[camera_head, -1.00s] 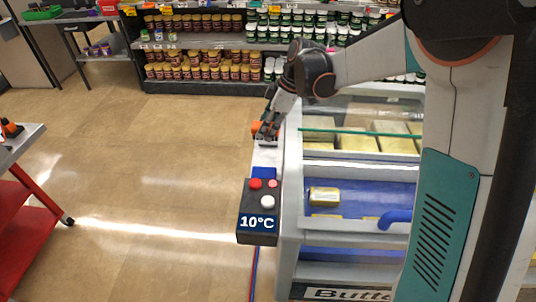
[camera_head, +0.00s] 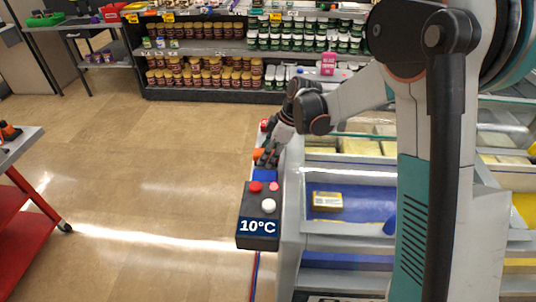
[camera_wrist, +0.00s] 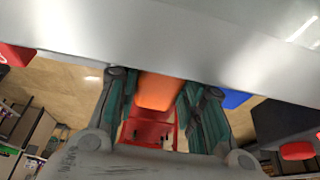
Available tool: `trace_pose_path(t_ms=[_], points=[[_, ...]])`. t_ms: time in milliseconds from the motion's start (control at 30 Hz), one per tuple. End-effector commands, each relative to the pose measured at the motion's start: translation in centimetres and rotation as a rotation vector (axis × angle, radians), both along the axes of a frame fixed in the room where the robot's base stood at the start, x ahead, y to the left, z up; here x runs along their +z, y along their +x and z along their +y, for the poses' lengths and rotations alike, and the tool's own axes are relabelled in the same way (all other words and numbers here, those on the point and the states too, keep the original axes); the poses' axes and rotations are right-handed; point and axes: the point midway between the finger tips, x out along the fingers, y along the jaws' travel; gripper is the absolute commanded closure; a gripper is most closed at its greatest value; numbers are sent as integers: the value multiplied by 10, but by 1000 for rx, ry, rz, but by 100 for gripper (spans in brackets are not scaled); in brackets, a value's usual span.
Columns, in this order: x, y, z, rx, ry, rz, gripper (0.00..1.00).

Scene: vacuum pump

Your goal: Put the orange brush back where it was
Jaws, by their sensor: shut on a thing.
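The orange brush (camera_wrist: 160,88) is between the fingers of my gripper (camera_wrist: 164,98) in the wrist view, and only an orange part of it shows. My gripper is shut on the brush. A pale surface lies close to the fingertips in the wrist view; I cannot tell whether the brush touches it.
A dark control box (camera_head: 258,228) reading 10°C, with buttons, is close in front of my gripper. The butter cooler (camera_head: 290,230) stands to the right. A red cart (camera_head: 25,225) is at the left edge. Shelves with jars stand behind. The floor between is clear.

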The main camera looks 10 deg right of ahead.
Motion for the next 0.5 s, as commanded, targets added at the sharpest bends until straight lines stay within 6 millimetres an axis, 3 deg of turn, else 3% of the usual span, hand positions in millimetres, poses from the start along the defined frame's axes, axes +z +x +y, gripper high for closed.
trace_pose_path(t_ms=[133,167,233,500], points=[[-4,0,0,0,0,0,86],[-3,0,0,0,0,0,57],[-2,0,0,0,0,0,44],[-2,0,0,0,0,0,44]])
